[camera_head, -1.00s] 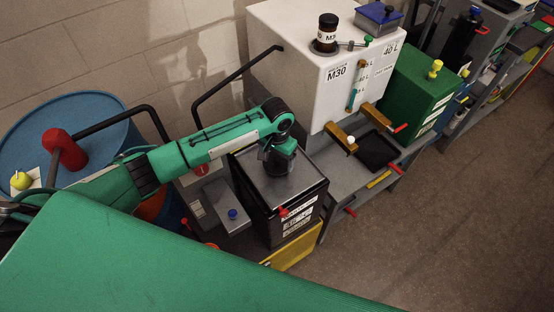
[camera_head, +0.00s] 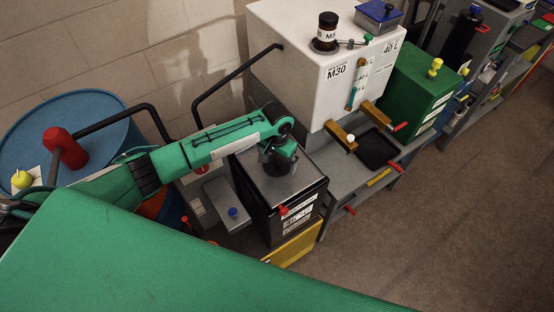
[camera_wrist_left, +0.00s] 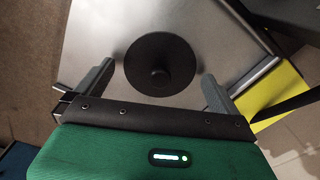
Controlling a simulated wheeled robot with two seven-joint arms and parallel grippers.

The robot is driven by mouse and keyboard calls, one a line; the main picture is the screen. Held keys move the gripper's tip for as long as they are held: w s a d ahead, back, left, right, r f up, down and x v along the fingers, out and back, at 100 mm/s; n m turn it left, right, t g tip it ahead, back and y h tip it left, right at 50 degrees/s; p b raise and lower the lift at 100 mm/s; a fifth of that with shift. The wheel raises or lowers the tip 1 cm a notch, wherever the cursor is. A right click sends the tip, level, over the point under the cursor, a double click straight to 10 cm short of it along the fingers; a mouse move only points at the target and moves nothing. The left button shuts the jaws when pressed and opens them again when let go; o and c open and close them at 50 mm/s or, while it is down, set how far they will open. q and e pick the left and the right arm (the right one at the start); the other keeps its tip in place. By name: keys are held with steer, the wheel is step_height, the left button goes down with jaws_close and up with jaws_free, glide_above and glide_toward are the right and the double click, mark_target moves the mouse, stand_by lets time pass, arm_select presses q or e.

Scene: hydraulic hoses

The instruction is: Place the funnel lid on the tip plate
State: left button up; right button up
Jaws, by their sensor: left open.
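A round black lid with a small central knob, seemingly the funnel lid (camera_wrist_left: 160,48), lies on a grey metal top in the left wrist view. My left gripper (camera_head: 279,163) is open over the grey top of the black box (camera_head: 304,203) in the head view. In the wrist view its fingers (camera_wrist_left: 158,74) stand apart on either side of the lid, not closed on it. In the head view the gripper hides most of the lid. I cannot tell for sure which surface is the tip plate. My right gripper is not in view.
A white tank (camera_head: 300,70) stands behind the box, with a green box (camera_head: 415,85) to its right. A blue drum (camera_head: 95,115) carrying a red part (camera_head: 65,148) is at left. A grey block with a blue knob (camera_head: 233,212) sits beside the black box. Open floor lies at right.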

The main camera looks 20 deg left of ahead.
mark_target(277, 161)
arm_select(q)
step_height(277, 161, up, 12)
steer(key=b, duration=0.1)
steer(key=shift+f+b, duration=0.15)
steer(key=shift+b, duration=0.25)
steer(key=shift+f, duration=0.1)
